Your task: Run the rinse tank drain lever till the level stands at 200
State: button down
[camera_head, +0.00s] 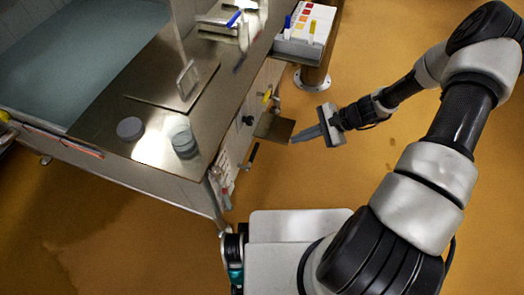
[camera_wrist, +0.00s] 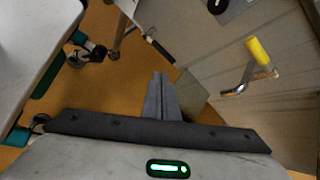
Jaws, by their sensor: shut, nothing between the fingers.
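A lever with a yellow handle (camera_wrist: 258,52) sticks out from the pale cabinet front, to the right of my gripper in the wrist view. Its yellow end also shows small in the head view (camera_head: 266,96), on the side of the counter. I take it for the drain lever. My gripper (camera_head: 294,139) is shut and empty, in front of the cabinet and apart from the lever; its closed fingers show in the wrist view (camera_wrist: 160,80). The tank (camera_head: 75,45) holds grey-blue water at the upper left. I can make out no level reading.
A brown-grey plate (camera_head: 274,127) juts from the cabinet close to my fingertips. A black knob (camera_head: 247,120) sits on the cabinet front. A tray with a colour chart (camera_head: 310,22) stands at the top. Jars (camera_head: 182,138) stand on the counter. The orange floor (camera_head: 380,150) is clear around my arm.

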jog(key=s+a+f+m+t+y, duration=0.1)
jog(key=a+f+m+t+y, duration=0.2)
jog(key=f+m, duration=0.7)
jog(key=w+a+f+n+b, duration=0.2)
jog(key=w+a+f+n, duration=0.1)
jog(key=a+f, duration=0.5)
jog(key=r, duration=0.2)
jog(key=a+r, duration=0.1)
jog(key=shift+a+r+h, duration=0.2)
jog(key=shift+r+h, duration=0.15)
jog(key=shift+h, duration=0.05)
jog(key=shift+w, duration=0.2)
